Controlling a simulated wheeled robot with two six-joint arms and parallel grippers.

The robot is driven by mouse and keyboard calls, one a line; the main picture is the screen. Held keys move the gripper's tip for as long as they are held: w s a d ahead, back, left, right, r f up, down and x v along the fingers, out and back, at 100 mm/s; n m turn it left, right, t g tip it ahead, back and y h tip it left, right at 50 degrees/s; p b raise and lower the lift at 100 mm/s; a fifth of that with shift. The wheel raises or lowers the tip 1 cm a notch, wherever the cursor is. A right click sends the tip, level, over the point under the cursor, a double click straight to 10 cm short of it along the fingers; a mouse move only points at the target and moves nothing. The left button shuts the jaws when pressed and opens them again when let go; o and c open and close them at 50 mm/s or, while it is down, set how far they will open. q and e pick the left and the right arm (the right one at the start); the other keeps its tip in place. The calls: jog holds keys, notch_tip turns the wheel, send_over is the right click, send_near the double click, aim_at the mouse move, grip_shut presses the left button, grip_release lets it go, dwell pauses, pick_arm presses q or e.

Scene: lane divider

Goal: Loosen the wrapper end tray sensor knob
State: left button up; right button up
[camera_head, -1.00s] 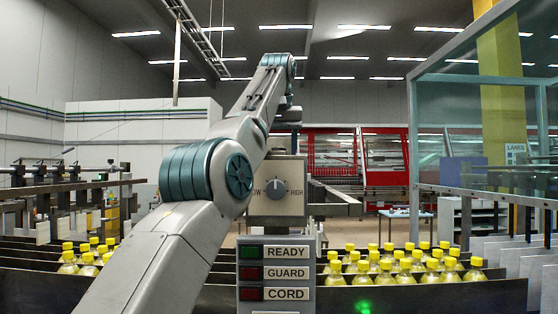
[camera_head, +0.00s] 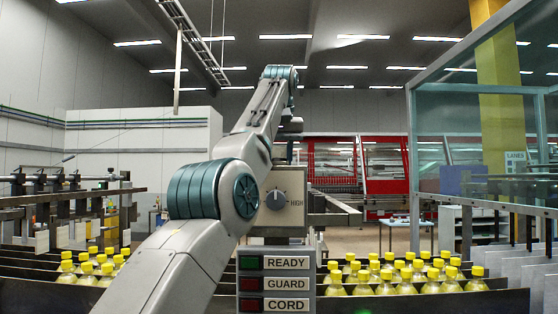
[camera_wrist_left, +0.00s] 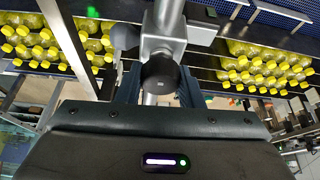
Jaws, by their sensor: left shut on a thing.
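In the left wrist view a black round knob (camera_wrist_left: 160,73) sits on a grey metal clamp (camera_wrist_left: 163,33) on a post. My left gripper (camera_wrist_left: 159,88) has its dark fingers on either side of this knob and is shut on it. How far the knob has turned cannot be told. In the head view my left arm reaches up and away through the middle; its gripper and the knob are hidden behind the arm. My right gripper is in neither view.
A grey box with a LOW/HIGH dial (camera_head: 277,199) stands beside my arm, above the READY, GUARD and CORD panel (camera_head: 277,284). Yellow-capped bottles (camera_head: 400,277) fill lanes on both sides. A glass guard (camera_head: 470,130) rises at right.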

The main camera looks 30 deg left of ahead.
pick_arm(q)
jog(key=shift+n, duration=0.3)
jog(key=shift+n+g+y+p, duration=0.4)
jog(key=shift+n+g+p, duration=0.1)
jog(key=shift+n, duration=1)
jog(key=shift+n+g+y+p, duration=0.35)
jog(key=shift+n+p, duration=0.4)
jog(key=shift+n, duration=0.25)
jog(key=shift+n+g+p, duration=0.25)
jog(key=shift+n+p, duration=0.2)
jog(key=shift+n, duration=0.25)
jog(key=o, duration=1)
jog(key=shift+w, duration=0.1)
jog(key=shift+c, duration=0.2)
